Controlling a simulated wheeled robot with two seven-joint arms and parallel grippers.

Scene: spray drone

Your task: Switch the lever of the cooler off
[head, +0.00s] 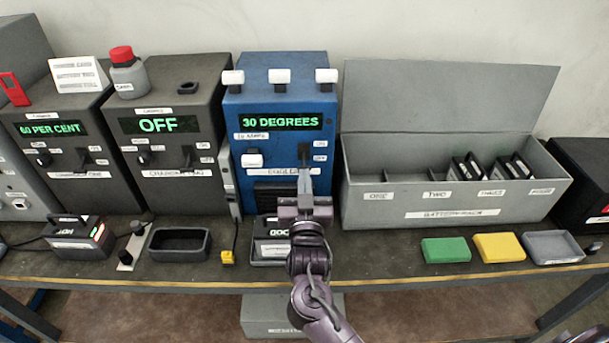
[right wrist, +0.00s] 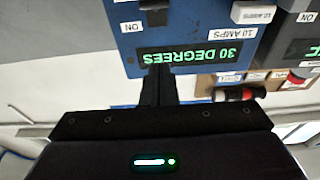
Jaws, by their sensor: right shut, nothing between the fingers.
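The cooler is the blue box (head: 287,77) in the middle of the head view, with a green "30 DEGREES" display (head: 282,122). In the right wrist view, which is upside down, a dark lever (right wrist: 153,14) shows at the top edge beside the ON label. My right gripper's shut, empty fingers (right wrist: 157,75) point at the cooler front; I cannot tell whether they touch the lever. My left gripper is not in view.
A grey "OFF" charger (head: 165,100) stands left of the cooler. A lidded battery rack (head: 450,205) stands close on the right. A white knob (head: 252,160) is on the cooler front. Green (head: 446,250) and yellow (head: 498,247) blocks lie at the bench's front right.

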